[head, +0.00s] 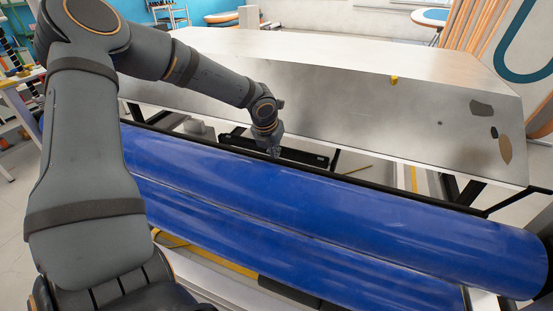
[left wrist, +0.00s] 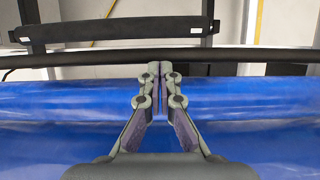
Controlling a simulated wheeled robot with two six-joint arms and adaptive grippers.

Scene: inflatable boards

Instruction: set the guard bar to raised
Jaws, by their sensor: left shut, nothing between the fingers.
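A long thin black bar, which looks like the guard bar (head: 375,190), runs along the far side of the blue rollers (head: 330,208). It sits low, close to the rollers. In the left wrist view the bar (left wrist: 230,56) crosses the picture just beyond my fingertips. My left gripper (head: 274,152) is shut and empty above the far roller, next to the bar. In the left wrist view its fingertips (left wrist: 160,67) meet at the bar's near edge; I cannot tell whether they touch it. My right gripper is not in view.
A large slanted metal panel (head: 300,85) with dark smudges stands behind the bar. A black padded beam (left wrist: 120,30) lies beyond the bar, below the panel. A yellow strip (head: 215,255) shows under the near roller. The space over the right part of the rollers is clear.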

